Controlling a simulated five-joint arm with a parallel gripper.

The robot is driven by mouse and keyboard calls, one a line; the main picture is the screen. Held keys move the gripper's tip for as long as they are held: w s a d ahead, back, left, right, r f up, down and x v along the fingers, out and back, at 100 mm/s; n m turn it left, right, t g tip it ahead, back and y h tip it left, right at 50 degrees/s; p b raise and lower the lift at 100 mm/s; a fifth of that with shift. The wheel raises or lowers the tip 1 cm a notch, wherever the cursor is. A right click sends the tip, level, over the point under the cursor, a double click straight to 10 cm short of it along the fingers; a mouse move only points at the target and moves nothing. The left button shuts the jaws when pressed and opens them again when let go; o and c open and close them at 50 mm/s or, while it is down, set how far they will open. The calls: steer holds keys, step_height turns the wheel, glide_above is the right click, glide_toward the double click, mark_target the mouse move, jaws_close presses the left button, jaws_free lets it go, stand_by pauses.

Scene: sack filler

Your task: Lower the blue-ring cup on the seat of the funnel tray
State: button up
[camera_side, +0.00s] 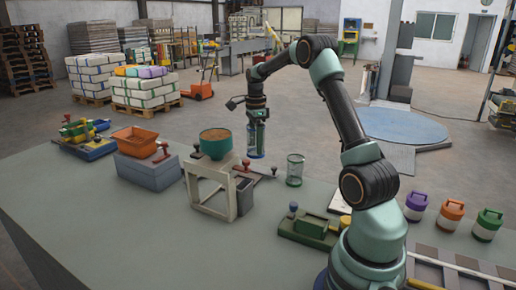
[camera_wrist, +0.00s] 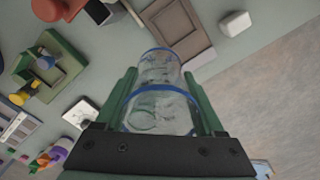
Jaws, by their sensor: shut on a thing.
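The blue-ring cup (camera_side: 257,140) is clear, with a blue band at its lower end in the side view. My gripper (camera_side: 257,122) is shut on it and holds it upright, seemingly above the table, right of the green funnel (camera_side: 216,141). In the wrist view the cup (camera_wrist: 161,88) lies between the green fingers of my gripper (camera_wrist: 160,105), with two blue bands showing. The green funnel is full of brown grains and stands on a pale frame (camera_side: 213,178). An orange tray (camera_side: 135,139) sits on a grey box further left. I cannot tell which is the funnel tray, and its seat is not clear.
A clear cup with a green rim (camera_side: 295,170) stands right of the held cup. A green fixture (camera_side: 308,229) with a blue knob is nearer. Purple, orange and green canisters (camera_side: 452,215) stand at the right. The table's near left (camera_side: 110,220) is clear.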

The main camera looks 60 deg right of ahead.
steer(key=shift+w+a+f+m, duration=0.35)
steer(key=shift+w+f, duration=0.5)
steer(key=shift+f, duration=0.8)
steer(key=shift+w+a+f+m, duration=0.3)
steer(key=shift+w+f, duration=0.5)
steer(key=shift+f, duration=0.85)
steer(key=shift+w+a+f+m, duration=0.35)
steer(key=shift+w+f, duration=0.5)
steer(key=shift+f, duration=0.8)
steer(key=shift+f, duration=0.7)
steer(key=o, duration=1.3)
steer(key=shift+r, duration=0.1)
steer(key=shift+r, duration=3.95)
